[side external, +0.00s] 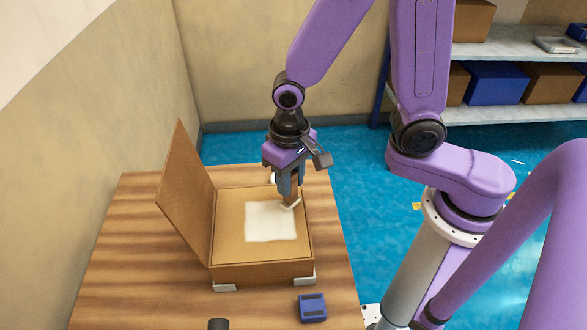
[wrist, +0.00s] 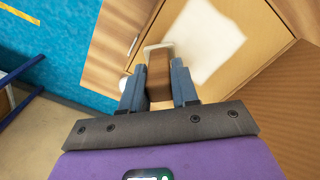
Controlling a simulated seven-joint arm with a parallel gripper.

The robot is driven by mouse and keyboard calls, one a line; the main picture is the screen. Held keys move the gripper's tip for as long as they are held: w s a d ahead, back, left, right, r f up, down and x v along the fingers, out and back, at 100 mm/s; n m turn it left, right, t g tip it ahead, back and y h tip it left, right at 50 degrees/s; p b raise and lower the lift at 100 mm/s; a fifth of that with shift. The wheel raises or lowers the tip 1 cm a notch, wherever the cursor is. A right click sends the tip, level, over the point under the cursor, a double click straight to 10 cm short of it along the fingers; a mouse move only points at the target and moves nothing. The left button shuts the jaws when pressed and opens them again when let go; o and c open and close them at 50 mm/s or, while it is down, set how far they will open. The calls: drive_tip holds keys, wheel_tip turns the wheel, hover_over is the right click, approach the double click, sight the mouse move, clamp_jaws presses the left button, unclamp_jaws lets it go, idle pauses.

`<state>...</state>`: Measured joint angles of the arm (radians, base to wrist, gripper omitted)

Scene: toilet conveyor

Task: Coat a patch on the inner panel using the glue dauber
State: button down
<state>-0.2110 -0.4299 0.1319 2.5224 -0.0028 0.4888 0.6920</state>
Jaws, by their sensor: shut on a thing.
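My gripper (side external: 290,188) is shut on the glue dauber, which has a brown block handle (wrist: 159,76) and a pale flat head (side external: 290,204). In the wrist view the handle sits between my two blue-grey fingers (wrist: 159,90). The dauber's head is at the upper right corner of a whitish patch (side external: 269,222) on the tan inner panel (side external: 228,235). The patch also shows in the wrist view (wrist: 208,38). I cannot tell whether the head touches the panel. The panel lies in an open box (side external: 262,271) with its brown lid (side external: 186,190) raised on the left.
The box stands on a striped wooden table (side external: 130,240). A small blue device (side external: 312,307) lies in front of it, and a dark cylinder (side external: 218,324) is at the bottom edge. A white round thing (wrist: 124,83) is partly hidden beside my finger. Shelves (side external: 500,50) stand beyond the table.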

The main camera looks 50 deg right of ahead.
drive_tip(key=shift+w+a+f, duration=0.15)
drive_tip(key=shift+w+a, duration=2.2)
drive_tip(key=shift+w, duration=0.05)
drive_tip(key=shift+s+d, duration=2.6)
drive_tip(key=shift+r, duration=4.1)
drive_tip(key=shift+f, duration=0.1)
